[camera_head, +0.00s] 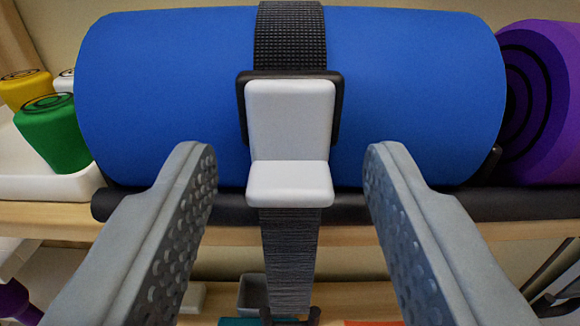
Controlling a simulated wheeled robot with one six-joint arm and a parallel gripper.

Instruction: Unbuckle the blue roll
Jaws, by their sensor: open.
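The blue roll (415,95) lies lengthwise across the picture on a shelf. A black strap (290,35) runs over its middle. A black buckle frame (334,90) sits on its front, with a pale grey lever (290,185) whose lower part juts out towards me. The strap's loose end (290,260) hangs below the lever, in front of the shelf edge. My gripper (290,162) is open, with one finger left and one right of the lever. Both fingers are apart from it, and nothing is between them but the view of the buckle and strap.
A purple roll (555,110) lies close to the blue roll's right end. A white tray (55,185) with a green item (55,135) and a yellow item (25,88) is at left. The wooden shelf edge (50,215) runs below, with a small grey bin (252,293) lower down.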

